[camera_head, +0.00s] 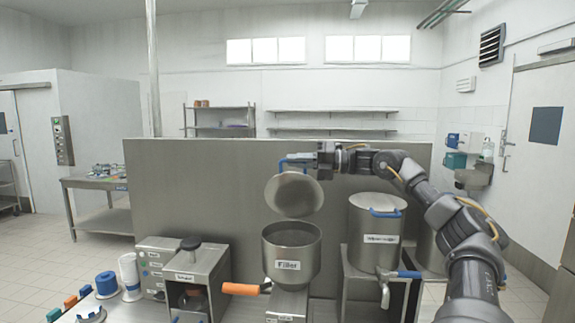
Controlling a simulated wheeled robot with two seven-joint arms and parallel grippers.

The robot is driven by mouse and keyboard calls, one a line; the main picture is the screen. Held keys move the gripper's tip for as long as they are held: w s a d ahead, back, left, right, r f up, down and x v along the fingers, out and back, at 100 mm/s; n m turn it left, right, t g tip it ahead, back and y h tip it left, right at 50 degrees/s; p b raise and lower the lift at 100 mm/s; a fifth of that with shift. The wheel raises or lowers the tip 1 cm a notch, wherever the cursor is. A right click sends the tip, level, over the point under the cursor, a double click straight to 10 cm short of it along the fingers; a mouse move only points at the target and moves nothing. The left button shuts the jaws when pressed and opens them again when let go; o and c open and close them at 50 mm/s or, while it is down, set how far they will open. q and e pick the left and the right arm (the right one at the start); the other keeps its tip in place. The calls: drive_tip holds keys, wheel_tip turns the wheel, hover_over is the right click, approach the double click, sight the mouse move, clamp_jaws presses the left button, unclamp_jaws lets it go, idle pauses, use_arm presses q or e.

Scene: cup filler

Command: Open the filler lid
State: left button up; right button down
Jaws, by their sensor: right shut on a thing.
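The filler (290,264) is a round metal pot with a "Filler" label, in the lower middle of the head view. Its top is open and I can see into it. The filler lid (294,196) is a grey disc, held up and steeply tilted above the pot, apart from its rim. My right gripper (304,159) is shut on the blue lid handle (284,163) at the lid's upper edge, with the arm coming in from the right. The fingers partly hide the handle. My left gripper is not in view.
A lidded metal pot (376,244) with a blue handle stands on a stand right of the filler, under my right arm. A labelled metal machine (197,268) and an orange handle (240,289) are at left. A tall metal panel (200,190) rises behind.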

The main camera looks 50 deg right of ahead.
drive_tip(key=c, duration=1.5)
unclamp_jaws()
drive_tip(key=shift+s+d+f, duration=0.1)
drive_tip(key=shift+s+d, duration=0.05)
drive_tip(key=shift+s, duration=0.05)
drive_tip(key=shift+b+v, duration=2.7)
drive_tip(key=shift+v, duration=2.45)
